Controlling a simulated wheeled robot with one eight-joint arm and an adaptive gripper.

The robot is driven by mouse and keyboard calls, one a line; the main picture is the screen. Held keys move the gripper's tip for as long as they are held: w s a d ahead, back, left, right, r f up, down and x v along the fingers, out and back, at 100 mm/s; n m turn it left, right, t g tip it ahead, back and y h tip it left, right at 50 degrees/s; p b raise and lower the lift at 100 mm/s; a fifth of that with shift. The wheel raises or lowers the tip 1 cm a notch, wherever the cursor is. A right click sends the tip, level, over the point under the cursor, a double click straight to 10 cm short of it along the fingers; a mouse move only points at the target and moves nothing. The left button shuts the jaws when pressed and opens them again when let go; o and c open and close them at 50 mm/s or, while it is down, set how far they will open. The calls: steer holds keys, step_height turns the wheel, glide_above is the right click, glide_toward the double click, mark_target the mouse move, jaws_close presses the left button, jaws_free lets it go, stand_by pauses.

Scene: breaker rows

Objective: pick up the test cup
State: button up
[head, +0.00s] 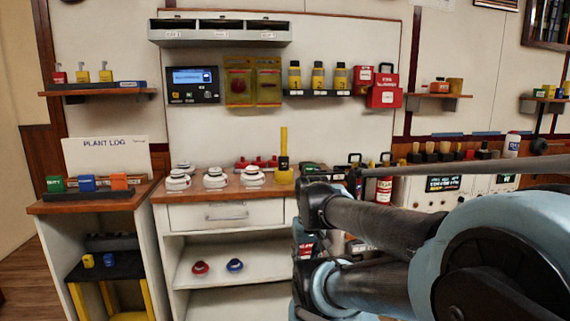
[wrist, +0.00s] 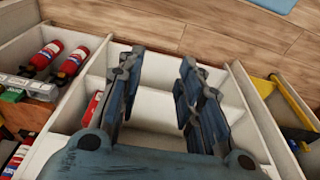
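A yellow upright piece with a tall yellow handle, a dark band and a wider yellow base (head: 285,176) stands on the wooden top of the white cabinet in the head view. It looks like the test cup, though no label is readable. It is right of the white round detectors (head: 215,180) and close to my arm in the picture. I cannot make it out in the wrist view. My gripper (wrist: 161,58) is open and empty in the wrist view, its fingers apart over white shelving. My gripper cannot be made out in the head view.
The cabinet top (head: 160,195) also holds small red items (head: 257,163) behind the detectors. Red and blue round pieces lie on the shelf below. Red extinguishers (wrist: 72,62) lie left of my gripper in the wrist view.

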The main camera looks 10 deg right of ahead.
steer(key=shift+o, duration=0.9)
steer(key=shift+s+r, duration=0.25)
steer(key=w+r+m+y, duration=0.1)
steer(key=w+r+m, duration=0.5)
steer(key=w+r, duration=0.45)
steer(key=w+r+m, duration=0.6)
steer(key=w+r, duration=0.1)
steer(key=r, duration=0.6)
steer(key=w+d+r+m+t+y, duration=0.1)
steer(key=w+d+r+m, duration=0.1)
steer(key=w+r+m, duration=0.75)
steer(key=w+d+r+m+y, duration=0.1)
steer(key=w+d+r+m, duration=0.1)
steer(key=w+r+m, duration=0.7)
steer(key=n, duration=0.3)
glide_above(284, 154)
steer(key=w+a, duration=0.1)
steer(key=w, duration=0.2)
steer(key=f, duration=1.4)
steer(key=shift+s+f, duration=0.15)
steer(key=shift+s, duration=0.05)
jaws_close()
